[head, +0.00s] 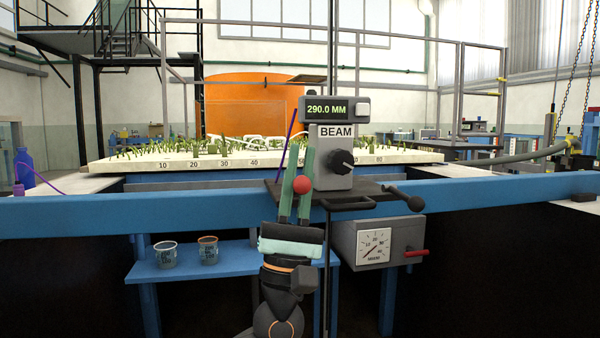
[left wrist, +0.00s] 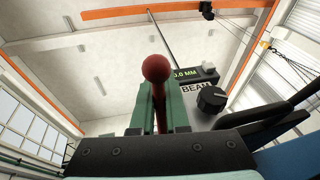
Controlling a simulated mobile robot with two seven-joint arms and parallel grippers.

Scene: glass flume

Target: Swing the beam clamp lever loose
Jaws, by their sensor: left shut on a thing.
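A lever with a red ball knob (head: 302,184), which looks like the beam clamp lever, stands at the base of the grey BEAM unit (head: 331,168). My left gripper (head: 301,152) has its green fingers shut on this lever. In the left wrist view, the red ball (left wrist: 155,68) sticks out beyond the fingertips (left wrist: 159,92) and the red shaft (left wrist: 158,103) runs between them. The lever's lower end is hidden by the gripper. The unit's display (head: 327,110) reads 290.0 MM. My right gripper is in neither view.
A black bar with ball ends (head: 403,197) sits right of the unit. A dial box (head: 376,243) with a red handle (head: 416,253) hangs below. The blue beam (head: 130,216) crosses in front of the planted flume bed (head: 130,163). Two cups (head: 208,250) stand on a low blue shelf.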

